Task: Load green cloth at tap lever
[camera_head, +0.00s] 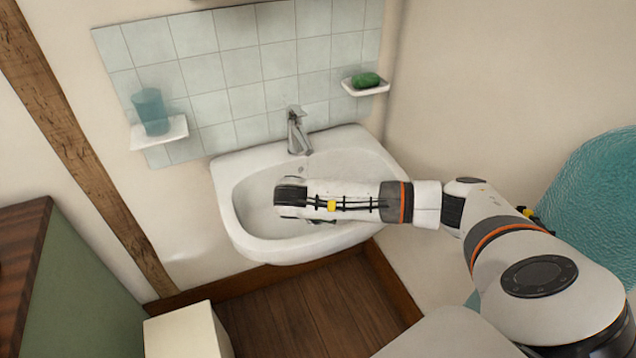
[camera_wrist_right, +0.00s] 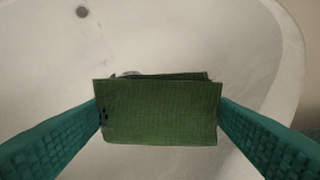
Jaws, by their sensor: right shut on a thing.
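The green cloth (camera_wrist_right: 158,112) is a folded rectangle in the right wrist view, held between the two teal fingers of my right gripper (camera_wrist_right: 160,115). The gripper is shut on it, over the white basin. In the head view my right arm reaches in from the right over the sink, and its hand hides nearly all of the cloth; a small bit of green shows below the wrist. The tap (camera_head: 295,130) with its lever (camera_head: 296,112) stands at the back of the sink, beyond the hand. My left gripper is not in view.
The white sink (camera_head: 240,238) is on a tiled wall. A shelf with a teal cup (camera_head: 151,111) is at its left; a soap dish (camera_head: 351,88) with green soap (camera_head: 366,79) is at its right. A pale box (camera_head: 185,335) stands at lower left. The basin holds no other object in view.

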